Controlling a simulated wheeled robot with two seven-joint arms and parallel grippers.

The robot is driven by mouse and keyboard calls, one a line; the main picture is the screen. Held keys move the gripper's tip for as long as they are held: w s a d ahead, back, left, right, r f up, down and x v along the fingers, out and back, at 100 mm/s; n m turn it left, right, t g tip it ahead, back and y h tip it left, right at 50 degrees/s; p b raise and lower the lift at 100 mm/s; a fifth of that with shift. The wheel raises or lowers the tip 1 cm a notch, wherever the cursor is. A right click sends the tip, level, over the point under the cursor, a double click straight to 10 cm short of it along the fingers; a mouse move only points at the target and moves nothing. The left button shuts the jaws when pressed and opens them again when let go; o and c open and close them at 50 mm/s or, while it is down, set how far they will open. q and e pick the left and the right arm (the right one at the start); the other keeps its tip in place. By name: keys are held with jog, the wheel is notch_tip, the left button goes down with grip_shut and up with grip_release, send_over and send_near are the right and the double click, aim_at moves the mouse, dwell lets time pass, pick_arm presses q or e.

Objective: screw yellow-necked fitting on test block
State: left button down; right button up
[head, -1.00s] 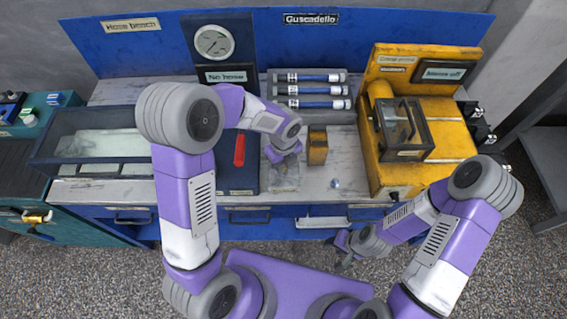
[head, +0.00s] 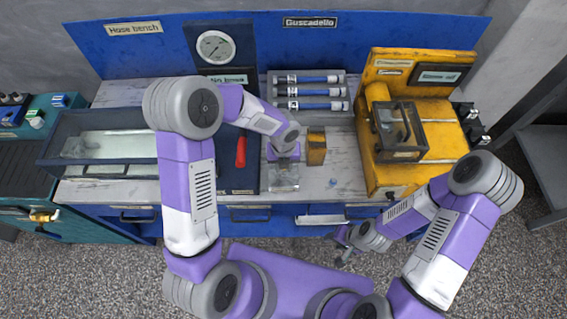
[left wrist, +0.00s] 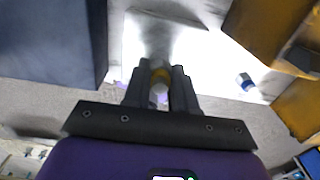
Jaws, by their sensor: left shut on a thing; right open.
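My left gripper (head: 283,153) is over the bench, just left of a small yellow-brown block (head: 316,147), which may be the test block. In the left wrist view my left gripper (left wrist: 160,92) is shut on the yellow-necked fitting (left wrist: 160,74); its yellow band shows between the fingers. The block (left wrist: 262,28) shows apart from the fingers at upper right there. In the head view the fitting is hidden by the gripper. My right gripper (head: 345,246) is open and empty, low in front of the bench drawers.
A clear tray (head: 284,181) lies just in front of my left gripper. A small blue-and-silver fitting (head: 333,183) lies on the bench, also seen in the left wrist view (left wrist: 246,82). A red-handled panel (head: 240,172) is left; a yellow machine (head: 400,172) stands right.

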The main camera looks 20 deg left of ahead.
pick_arm(q)
jog(key=shift+s+f, duration=0.15)
jog(key=m+p, duration=0.2)
jog(key=shift+m+p, duration=0.3)
jog(key=shift+m, duration=0.1)
jog(key=shift+m+p, duration=0.8)
jog(key=shift+m, duration=0.7)
